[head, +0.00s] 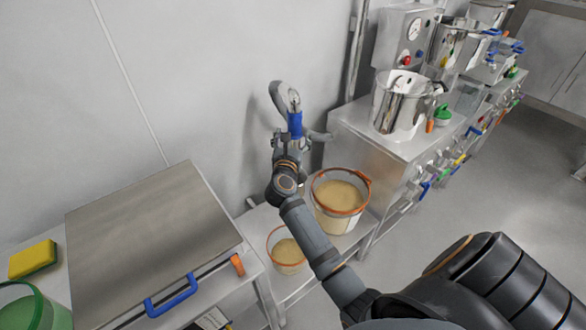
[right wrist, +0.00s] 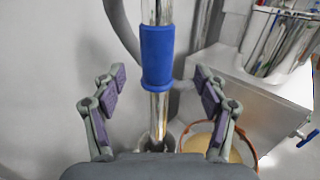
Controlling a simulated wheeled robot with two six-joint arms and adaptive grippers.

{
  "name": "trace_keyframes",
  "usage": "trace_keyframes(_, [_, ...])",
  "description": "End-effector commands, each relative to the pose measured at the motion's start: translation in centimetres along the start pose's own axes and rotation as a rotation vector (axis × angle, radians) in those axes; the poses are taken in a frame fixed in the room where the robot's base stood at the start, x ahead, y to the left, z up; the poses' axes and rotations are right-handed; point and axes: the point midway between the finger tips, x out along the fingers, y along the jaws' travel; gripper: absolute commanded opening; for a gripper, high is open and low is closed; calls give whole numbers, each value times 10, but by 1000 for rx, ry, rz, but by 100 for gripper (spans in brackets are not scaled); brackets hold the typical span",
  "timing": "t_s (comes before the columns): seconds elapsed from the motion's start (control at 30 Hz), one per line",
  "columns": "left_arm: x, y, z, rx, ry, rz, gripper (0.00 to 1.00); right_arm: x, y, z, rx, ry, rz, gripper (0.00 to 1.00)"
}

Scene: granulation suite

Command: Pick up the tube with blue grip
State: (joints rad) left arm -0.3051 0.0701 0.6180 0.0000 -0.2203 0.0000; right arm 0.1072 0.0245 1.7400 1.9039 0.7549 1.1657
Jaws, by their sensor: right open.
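The tube with blue grip (head: 295,124) stands upright by the wall, a shiny metal tube with a blue sleeve and a grey hose (head: 276,93) curving at its top. My right gripper (head: 294,140) is just at the sleeve's lower part in the head view. In the right wrist view the blue grip (right wrist: 157,57) is centred between the spread fingers of my open right gripper (right wrist: 157,88), with clear gaps on both sides. The tube's lower end is partly hidden by the gripper body. My left gripper is not in view.
Below my right arm are a large bucket of beige powder (head: 339,194) and a smaller one (head: 288,252). A steel bench (head: 350,125) with a metal pot (head: 397,106) stands to the right. A flat-topped steel cabinet (head: 150,245) with a blue handle is at left.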

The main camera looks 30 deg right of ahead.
Motion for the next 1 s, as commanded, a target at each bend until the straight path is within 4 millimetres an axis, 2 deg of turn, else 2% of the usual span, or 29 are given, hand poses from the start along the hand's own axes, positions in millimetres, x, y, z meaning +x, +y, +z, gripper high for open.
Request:
trace_keyframes(0.1, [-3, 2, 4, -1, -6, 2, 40, 21, 0, 2, -5, -3, 0, 73])
trace_keyframes(0.2, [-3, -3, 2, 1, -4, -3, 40, 31, 0, 1, -4, -1, 0, 73])
trace_keyframes(0.37, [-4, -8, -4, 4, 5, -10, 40, 35, 0, 1, -4, -2, 0, 73])
trace_keyframes(0.67, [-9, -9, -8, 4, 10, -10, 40, 80, 1, 1, -7, -1, 0, 73])
trace_keyframes(0.93, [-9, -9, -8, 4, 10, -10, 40, 84, 1, 0, -6, 0, 1, 73])
trace_keyframes(1.0, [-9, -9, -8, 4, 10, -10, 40, 84, 1, 0, -6, 0, 1, 64])
